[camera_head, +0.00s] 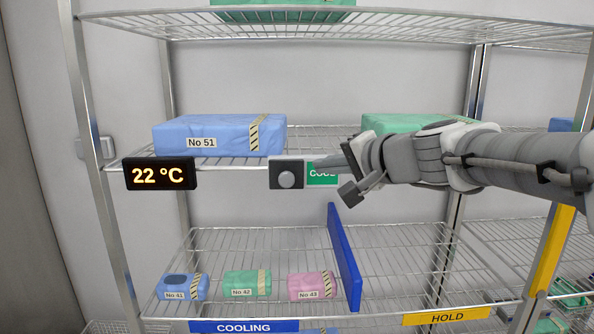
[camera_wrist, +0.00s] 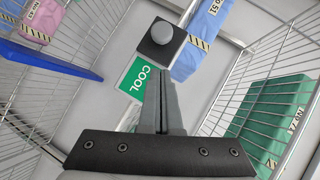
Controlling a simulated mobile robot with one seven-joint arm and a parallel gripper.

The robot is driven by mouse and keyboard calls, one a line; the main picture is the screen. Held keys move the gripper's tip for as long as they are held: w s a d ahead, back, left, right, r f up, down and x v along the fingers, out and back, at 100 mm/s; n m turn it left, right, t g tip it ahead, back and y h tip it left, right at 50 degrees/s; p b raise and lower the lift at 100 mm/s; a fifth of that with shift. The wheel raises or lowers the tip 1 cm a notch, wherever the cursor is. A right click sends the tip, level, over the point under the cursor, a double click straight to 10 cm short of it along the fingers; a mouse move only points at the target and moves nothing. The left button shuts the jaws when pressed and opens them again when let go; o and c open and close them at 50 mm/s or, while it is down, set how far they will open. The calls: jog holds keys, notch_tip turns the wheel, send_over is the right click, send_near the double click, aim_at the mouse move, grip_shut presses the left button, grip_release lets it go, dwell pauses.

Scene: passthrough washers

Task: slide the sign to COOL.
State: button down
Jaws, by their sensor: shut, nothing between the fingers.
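The sign is a dark sliding plate (camera_head: 283,184) with a round grey knob (camera_head: 286,179) on the front edge of the middle shelf. A green COOL panel (camera_head: 322,180) shows just to the right of the plate. In the wrist view, the plate (camera_wrist: 150,50) and knob (camera_wrist: 162,33) lie beyond my fingertips, and the COOL panel (camera_wrist: 140,82) is beside the fingers. My gripper (camera_head: 315,165) is shut and empty, reaching in from the right and partly covering the panel. Its fingertips (camera_wrist: 166,72) appear close to the plate; I cannot tell whether they touch it.
A 22 °C display (camera_head: 160,174) hangs left of the sign. Blue pack No 51 (camera_head: 215,133) and a green pack (camera_head: 400,123) sit on that shelf. Below, a blue divider (camera_head: 343,257) stands right of small packs above a COOLING label (camera_head: 244,327); HOLD (camera_head: 446,316) is right.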

jog(key=v, duration=0.9)
jog(key=shift+s, duration=0.3)
jog(key=shift+r, duration=0.1)
jog(key=s+d+f+n+g+h, duration=0.1)
jog(key=s+f+n+g+h, duration=0.2)
jog(key=s+f, duration=0.6)
jog(key=s+d+f+n+g+h, duration=0.1)
jog(key=s+f+n+g+h, duration=0.2)
jog(key=s+f, duration=0.5)
notch_tip(320, 180, down, 5)
jog(key=shift+s+n+g+h, duration=0.3)
jog(key=shift+s+n+h, duration=0.05)
jog(key=shift+n+h, duration=0.5)
dwell(3.9)
